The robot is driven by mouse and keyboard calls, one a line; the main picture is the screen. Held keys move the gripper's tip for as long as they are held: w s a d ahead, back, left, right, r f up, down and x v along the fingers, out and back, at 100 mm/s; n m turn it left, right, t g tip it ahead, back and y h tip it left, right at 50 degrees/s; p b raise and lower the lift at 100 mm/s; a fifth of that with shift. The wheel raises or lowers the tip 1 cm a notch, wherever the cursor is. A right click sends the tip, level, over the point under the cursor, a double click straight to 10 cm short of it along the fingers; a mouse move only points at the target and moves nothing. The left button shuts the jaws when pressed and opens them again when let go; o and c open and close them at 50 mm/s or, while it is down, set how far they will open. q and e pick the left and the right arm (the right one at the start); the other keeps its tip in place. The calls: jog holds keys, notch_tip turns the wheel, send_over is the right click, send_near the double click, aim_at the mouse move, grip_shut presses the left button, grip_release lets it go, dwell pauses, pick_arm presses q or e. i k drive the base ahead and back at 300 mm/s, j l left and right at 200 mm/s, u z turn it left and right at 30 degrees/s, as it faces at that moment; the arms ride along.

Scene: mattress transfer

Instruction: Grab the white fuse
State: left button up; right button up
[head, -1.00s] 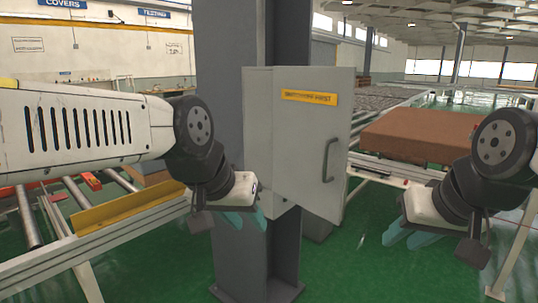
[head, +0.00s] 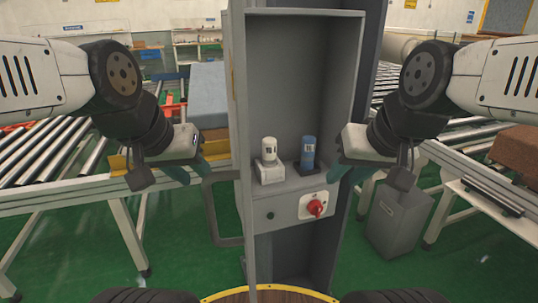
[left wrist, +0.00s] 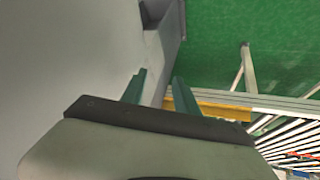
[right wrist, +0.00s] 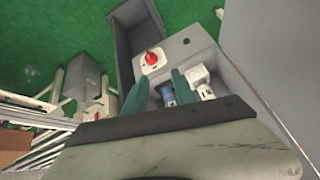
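The white fuse (head: 269,151) stands upright in a white holder on the left of the ledge inside the open grey cabinet (head: 300,50). A blue fuse (head: 307,146) stands to its right in a dark holder. My left gripper (head: 188,173) is open and empty, outside the cabinet to its left. My right gripper (head: 350,178) is open and empty, in front of the cabinet's right side, nearer the blue fuse. In the right wrist view, the blue fuse (right wrist: 168,97) shows between the fingers and the white fuse (right wrist: 205,91) just right of them. The left wrist view shows neither fuse.
A red knob (head: 315,208) sticks out of the panel below the fuses. The cabinet door is swung open at left, nearly edge-on, between my left gripper and the fuses. Roller conveyors (head: 60,175) flank the cabinet. A grey box (head: 398,220) stands at right.

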aim_at(269, 143)
jog(key=k+l, duration=0.1)
jog(key=k, duration=0.6)
jog(key=l, duration=0.8)
jog(key=i+l+u, duration=0.7)
jog(key=l, duration=0.35)
